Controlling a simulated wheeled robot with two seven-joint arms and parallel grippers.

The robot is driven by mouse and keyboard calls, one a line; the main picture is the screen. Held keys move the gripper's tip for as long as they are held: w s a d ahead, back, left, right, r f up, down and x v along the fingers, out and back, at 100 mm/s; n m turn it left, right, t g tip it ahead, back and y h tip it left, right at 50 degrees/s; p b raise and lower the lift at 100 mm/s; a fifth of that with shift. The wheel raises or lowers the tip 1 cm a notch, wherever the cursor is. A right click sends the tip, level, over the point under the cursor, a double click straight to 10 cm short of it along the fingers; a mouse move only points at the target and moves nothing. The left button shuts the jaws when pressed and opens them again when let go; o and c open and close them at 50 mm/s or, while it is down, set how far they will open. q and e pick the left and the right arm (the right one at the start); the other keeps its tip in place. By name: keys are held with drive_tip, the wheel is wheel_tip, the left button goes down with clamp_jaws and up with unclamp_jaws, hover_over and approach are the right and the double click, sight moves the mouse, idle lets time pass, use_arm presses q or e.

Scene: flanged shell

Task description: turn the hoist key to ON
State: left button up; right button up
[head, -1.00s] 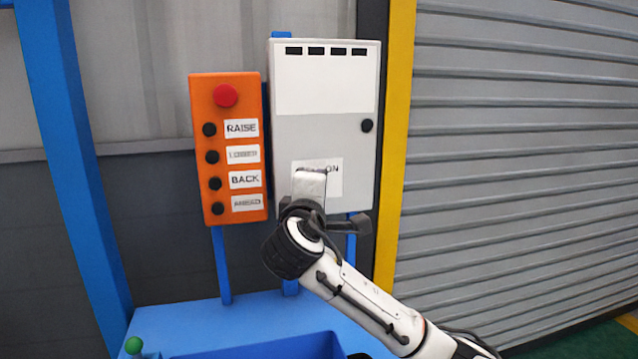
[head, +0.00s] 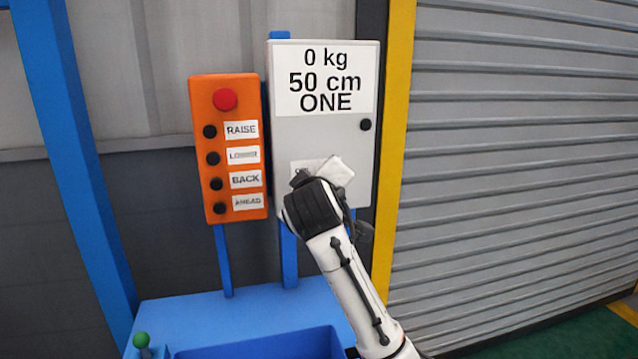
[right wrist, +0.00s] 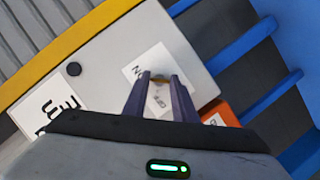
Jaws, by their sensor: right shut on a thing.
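The light-grey control box (head: 320,135) stands upright in the head view, and its white display reads "0 kg", "50 cm", "ONE". The hoist key is low on its face; my right gripper and wrist hide it in the head view. In the right wrist view a small brass-coloured bit of the key (right wrist: 160,78) shows between the fingertips, over a white label (right wrist: 138,69) with part of "ON" readable. My right gripper (right wrist: 160,86) is shut on the key, rolled well over relative to the box. My left gripper is in neither view.
An orange pendant (head: 230,150) with a red button and several black buttons hangs just left of the box. A blue post (head: 75,150) is at the left, and a yellow post (head: 397,130) and grey shutter (head: 520,150) at the right. A green knob (head: 141,340) is low left.

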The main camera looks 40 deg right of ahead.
idle(0.5)
drive_tip(key=o, duration=1)
drive_tip(key=shift+o, duration=0.2)
drive_tip(key=v, duration=1)
drive_tip(key=shift+s, duration=0.2)
